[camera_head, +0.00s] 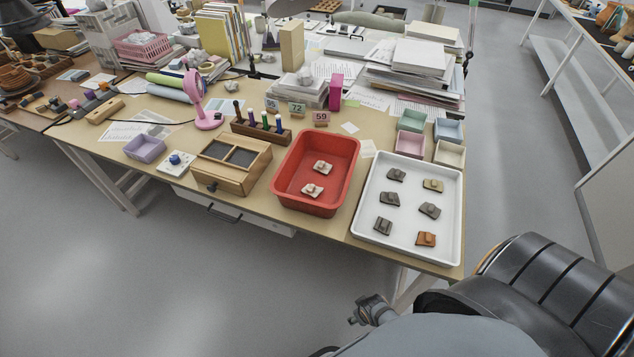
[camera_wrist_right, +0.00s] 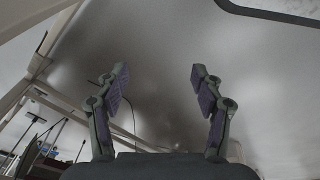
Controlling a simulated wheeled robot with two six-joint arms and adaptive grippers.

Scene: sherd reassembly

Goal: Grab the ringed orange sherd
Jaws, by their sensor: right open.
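An orange sherd (camera_head: 426,239) lies in the white tray (camera_head: 372,243), in its front right corner. Any ring on it is too small to make out. Several grey and tan sherds (camera_head: 429,210) lie apart from it in the same tray. My right gripper (camera_wrist_right: 158,85) is open and empty in the right wrist view, with no sherd near its fingers. In the head view part of my right arm shows at the lower right, below the table's front edge. My left gripper is not in view.
A red bin (camera_head: 282,190) with two pale sherds stands left of the white tray. A wooden box (camera_head: 232,166) stands further left. Small pastel bins (camera_head: 447,153) sit behind the tray. The floor (camera_head: 180,290) in front is clear.

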